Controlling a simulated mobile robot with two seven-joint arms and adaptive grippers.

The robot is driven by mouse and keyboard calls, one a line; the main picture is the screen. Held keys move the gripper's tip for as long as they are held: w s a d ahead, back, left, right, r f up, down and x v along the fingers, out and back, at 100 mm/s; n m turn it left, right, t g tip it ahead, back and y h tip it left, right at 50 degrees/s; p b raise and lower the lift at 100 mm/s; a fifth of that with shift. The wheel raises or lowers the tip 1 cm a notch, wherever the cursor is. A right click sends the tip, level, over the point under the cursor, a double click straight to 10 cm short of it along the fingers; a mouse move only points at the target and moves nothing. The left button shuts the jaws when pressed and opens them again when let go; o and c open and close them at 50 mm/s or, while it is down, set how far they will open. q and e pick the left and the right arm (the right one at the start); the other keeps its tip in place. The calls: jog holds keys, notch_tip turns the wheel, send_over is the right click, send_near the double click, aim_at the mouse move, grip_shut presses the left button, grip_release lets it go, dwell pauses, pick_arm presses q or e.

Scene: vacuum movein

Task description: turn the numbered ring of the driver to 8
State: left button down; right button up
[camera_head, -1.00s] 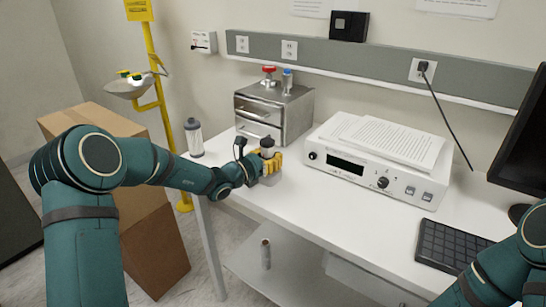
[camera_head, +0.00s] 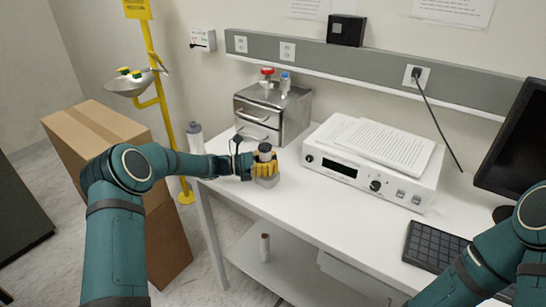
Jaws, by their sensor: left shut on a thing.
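A small upright thing with a dark grey top, which I take to be the driver (camera_head: 265,149), stands near the left front part of the white bench. A yellow ribbed band and a pale grey base show below its top. My left gripper (camera_head: 264,167) reaches it from the left and is shut on it around the yellow band. At this size I cannot tell which yellow parts are fingers and which are driver. The ring's numbers are too small to read. My right arm shows at the lower right; its gripper is out of view.
A metal drawer box (camera_head: 272,113) stands behind the driver. A grey cylinder (camera_head: 195,137) stands behind my left arm. A white instrument (camera_head: 372,170) with papers on top, a keyboard (camera_head: 437,247) and a monitor (camera_head: 515,150) are to the right. Cardboard boxes (camera_head: 110,130) stand at left.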

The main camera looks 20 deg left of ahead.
pick_arm(q)
jog(key=shift+s+m+g+h, duration=0.1)
jog(key=shift+m+g+h, duration=0.4)
jog(key=shift+m+g, duration=0.75)
jog(key=shift+a+g, duration=0.1)
jog(key=shift+g, duration=0.25)
jog(key=c, duration=0.5)
grip_release()
jog(key=shift+a+n, duration=0.1)
jog(key=shift+n, duration=0.15)
jog(key=v, duration=1.1)
jog(key=shift+s+a, duration=0.2)
jog(key=shift+a, duration=0.15)
